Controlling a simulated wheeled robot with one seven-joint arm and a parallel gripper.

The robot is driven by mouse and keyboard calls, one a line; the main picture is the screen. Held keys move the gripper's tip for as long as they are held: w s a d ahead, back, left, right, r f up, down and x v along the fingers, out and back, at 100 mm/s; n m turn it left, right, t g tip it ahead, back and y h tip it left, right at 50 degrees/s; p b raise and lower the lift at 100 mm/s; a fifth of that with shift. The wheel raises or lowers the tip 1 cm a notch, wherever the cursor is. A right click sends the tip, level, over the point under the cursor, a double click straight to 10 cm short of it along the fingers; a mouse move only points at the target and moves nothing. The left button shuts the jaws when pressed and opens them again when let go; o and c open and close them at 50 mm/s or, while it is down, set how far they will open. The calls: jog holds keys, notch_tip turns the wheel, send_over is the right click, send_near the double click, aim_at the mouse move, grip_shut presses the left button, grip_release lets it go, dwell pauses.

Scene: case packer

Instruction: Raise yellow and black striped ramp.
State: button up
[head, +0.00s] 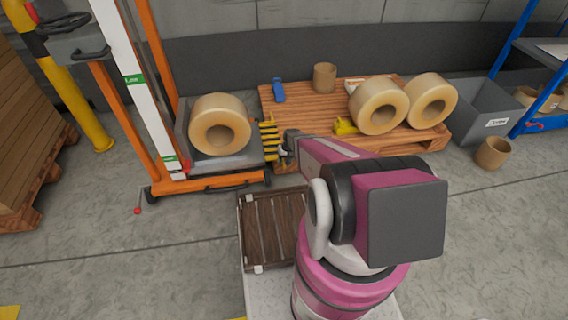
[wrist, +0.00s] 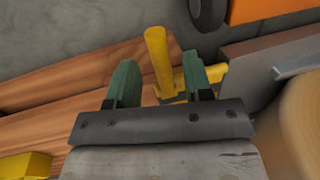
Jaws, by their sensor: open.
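The yellow and black striped ramp (head: 270,141) is at the right edge of the lifter's grey platform (head: 232,160), beside the wooden pallet. My gripper (head: 287,148) is just right of the ramp, partly hidden by my arm. In the wrist view the green fingers (wrist: 160,80) are apart. A yellow bar (wrist: 158,52) of the ramp shows between and beyond the fingertips, and more yellow lies by the right finger. I cannot tell whether a finger touches it. Nothing is gripped.
A large tape roll (head: 220,124) sits on the platform of the orange lifter (head: 205,184). The pallet (head: 305,112) carries two more rolls (head: 378,106), a small brown roll (head: 324,77), a blue tool (head: 279,90) and a yellow item (head: 345,126).

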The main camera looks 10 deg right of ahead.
jog(key=shift+a+f, duration=0.15)
jog(key=shift+f, duration=0.8)
grip_shut()
